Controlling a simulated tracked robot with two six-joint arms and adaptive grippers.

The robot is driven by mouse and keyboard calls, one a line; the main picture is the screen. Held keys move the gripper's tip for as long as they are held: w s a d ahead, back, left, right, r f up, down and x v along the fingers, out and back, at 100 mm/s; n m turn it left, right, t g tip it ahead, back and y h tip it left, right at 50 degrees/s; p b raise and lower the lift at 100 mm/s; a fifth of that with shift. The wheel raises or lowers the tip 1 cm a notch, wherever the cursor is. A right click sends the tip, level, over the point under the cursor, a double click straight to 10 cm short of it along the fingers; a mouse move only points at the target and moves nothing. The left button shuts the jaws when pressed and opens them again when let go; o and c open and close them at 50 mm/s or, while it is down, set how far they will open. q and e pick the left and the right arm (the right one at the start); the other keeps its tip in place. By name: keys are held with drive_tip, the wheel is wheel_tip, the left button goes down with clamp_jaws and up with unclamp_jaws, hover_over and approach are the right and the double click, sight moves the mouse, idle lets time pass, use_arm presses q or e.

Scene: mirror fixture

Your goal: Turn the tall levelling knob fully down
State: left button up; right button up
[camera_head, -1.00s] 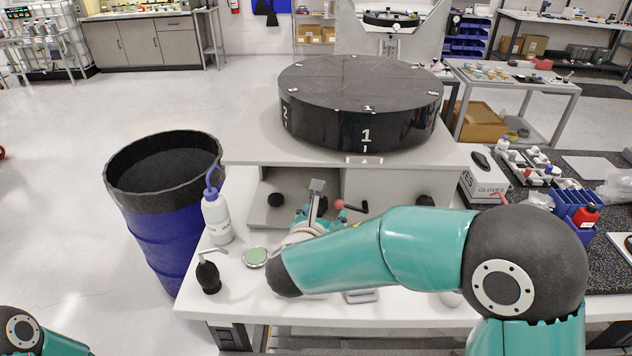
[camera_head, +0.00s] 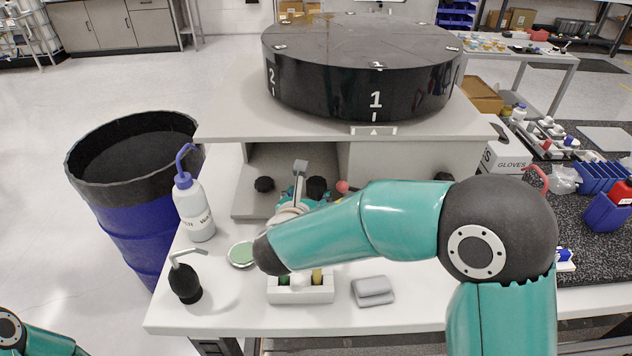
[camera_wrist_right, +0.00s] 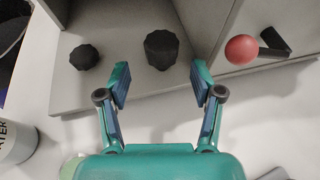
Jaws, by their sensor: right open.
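A tall black knob (camera_wrist_right: 161,48) is on the grey fixture in the right wrist view, larger than the black knob to its left (camera_wrist_right: 84,58). In the head view, the knob that appears to be the tall one (camera_head: 317,187) shows just right of the grey bracket on my right arm. My right gripper (camera_wrist_right: 160,78) is open, with its two fingers apart and nothing between them. The tall knob lies just beyond the fingertips, roughly centred on the gap. In the head view my right gripper (camera_head: 297,196) is partly hidden by my wrist. My left gripper is out of view.
A red ball-ended lever (camera_wrist_right: 242,48) is right of the knob. On the bench are a wash bottle (camera_head: 194,212), a black blower bulb (camera_head: 185,284), a green-faced disc (camera_head: 242,254), a white vial holder (camera_head: 300,292) and a grey cloth (camera_head: 373,290).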

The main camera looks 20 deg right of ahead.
sight(318, 180)
drive_tip(key=p+x, duration=0.2)
drive_tip(key=x, duration=0.9)
drive_tip(key=shift+d+r, duration=0.1)
drive_tip(key=shift+d, duration=0.05)
drive_tip(key=shift+c, duration=0.2)
drive_tip(key=c, duration=1)
drive_tip(key=shift+m+h, duration=0.3)
drive_tip(key=shift+h, duration=0.1)
